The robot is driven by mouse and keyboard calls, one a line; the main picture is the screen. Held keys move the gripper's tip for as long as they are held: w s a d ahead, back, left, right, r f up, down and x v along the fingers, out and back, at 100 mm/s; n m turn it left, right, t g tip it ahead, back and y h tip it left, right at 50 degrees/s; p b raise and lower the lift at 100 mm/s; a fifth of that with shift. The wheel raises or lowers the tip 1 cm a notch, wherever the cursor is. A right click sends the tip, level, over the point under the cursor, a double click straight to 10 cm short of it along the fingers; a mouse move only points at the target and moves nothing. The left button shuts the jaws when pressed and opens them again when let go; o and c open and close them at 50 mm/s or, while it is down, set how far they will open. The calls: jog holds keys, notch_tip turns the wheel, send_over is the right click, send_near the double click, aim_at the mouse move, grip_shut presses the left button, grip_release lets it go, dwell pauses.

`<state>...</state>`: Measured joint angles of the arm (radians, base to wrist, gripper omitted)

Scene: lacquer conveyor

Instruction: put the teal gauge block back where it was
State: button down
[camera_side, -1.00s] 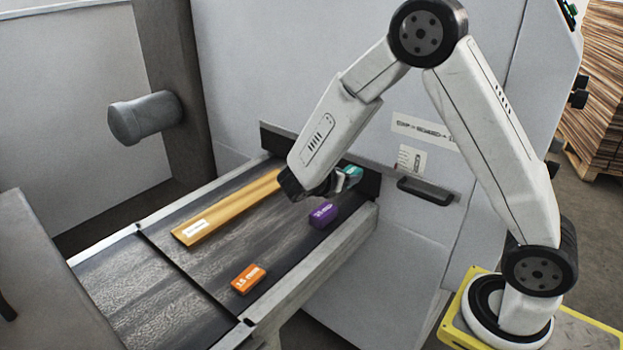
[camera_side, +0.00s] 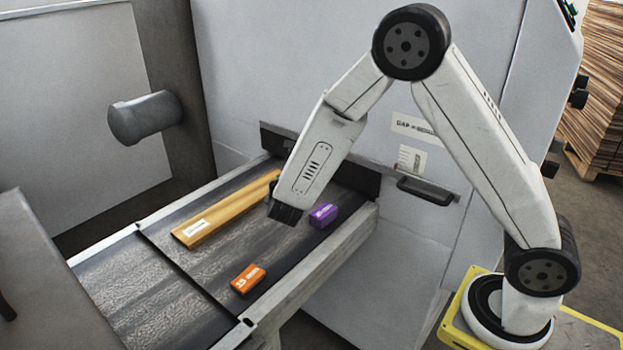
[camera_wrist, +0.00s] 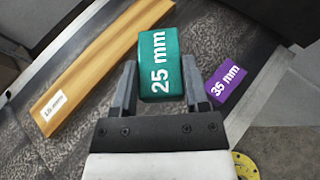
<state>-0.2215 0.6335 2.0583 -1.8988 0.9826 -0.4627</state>
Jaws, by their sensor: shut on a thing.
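The teal gauge block, marked 25 mm, shows in the wrist view (camera_wrist: 158,62) between the two fingers of my gripper (camera_wrist: 160,85), which is shut on it. In the side view my gripper (camera_side: 285,212) is over the belt, between the wooden strip and the purple block. There the arm hides the teal block. I cannot tell exactly how high the block is above the belt.
A wooden strip with a white label (camera_side: 205,223) lies along the belt's left side. A purple block marked 35 mm (camera_side: 323,216) lies at right, an orange block (camera_side: 248,279) nearer the front. A dark end plate (camera_side: 355,180) closes the far end. Belt (camera_side: 180,285) at front left is bare.

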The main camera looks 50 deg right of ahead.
jog(key=w+a+f+n+t+y, duration=0.2)
jog(key=a+n+t+y, duration=0.1)
jog(key=a, duration=0.5)
jog(key=shift+f+n+y, duration=0.25)
jog(key=shift+n+y, duration=0.55)
jog(key=shift+n, duration=0.1)
send_over(259, 244)
jog(key=shift+f, duration=2.2)
jog(key=shift+f, duration=1.75)
jog(key=shift+f, duration=0.1)
jog(key=shift+c, duration=0.4)
grip_release()
